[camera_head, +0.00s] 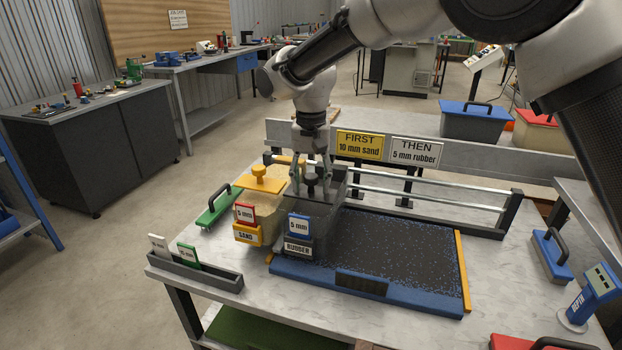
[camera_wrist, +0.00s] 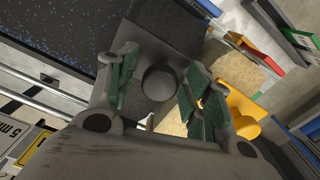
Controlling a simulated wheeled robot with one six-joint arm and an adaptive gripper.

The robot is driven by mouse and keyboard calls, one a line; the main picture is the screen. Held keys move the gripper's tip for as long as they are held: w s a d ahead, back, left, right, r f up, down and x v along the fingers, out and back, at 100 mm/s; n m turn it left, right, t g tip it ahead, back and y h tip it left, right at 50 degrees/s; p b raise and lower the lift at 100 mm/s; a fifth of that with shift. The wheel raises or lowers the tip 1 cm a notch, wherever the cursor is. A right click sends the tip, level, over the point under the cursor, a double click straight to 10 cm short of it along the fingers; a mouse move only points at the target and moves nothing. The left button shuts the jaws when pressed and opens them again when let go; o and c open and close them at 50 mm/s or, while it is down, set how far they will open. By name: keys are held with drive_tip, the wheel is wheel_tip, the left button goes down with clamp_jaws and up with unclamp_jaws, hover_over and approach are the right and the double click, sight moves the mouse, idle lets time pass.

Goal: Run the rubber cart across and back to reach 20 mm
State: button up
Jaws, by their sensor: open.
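The rubber cart (camera_head: 326,208) is a dark hopper with a blue 5 mm card (camera_head: 298,226) above its RUBBER label. It stands at the left end of the blue-framed tray (camera_head: 400,294). My gripper (camera_head: 311,178) is over the cart's dark knob. In the wrist view, the open green-padded fingers (camera_wrist: 156,88) stand on both sides of the round knob (camera_wrist: 160,80); contact cannot be told. The tray's surface (camera_head: 395,248) is black with blue specks. The yellow sand cart (camera_head: 262,179), with a red 5 mm card (camera_head: 245,213), stands just left of the rubber cart.
A sign board (camera_head: 358,146) reads FIRST 10 mm sand, THEN 5 mm rubber. Rails (camera_head: 430,191) run behind the tray. The tray right of the cart is clear.

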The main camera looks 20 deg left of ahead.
drive_tip(key=shift+f, duration=0.1)
drive_tip(key=shift+c, duration=0.2)
clamp_jaws()
drive_tip(key=d, duration=4.4)
drive_tip(key=shift+d, duration=0.35)
drive_tip(key=shift+o, duration=0.2)
unclamp_jaws()
drive_tip(key=shift+d, duration=0.2)
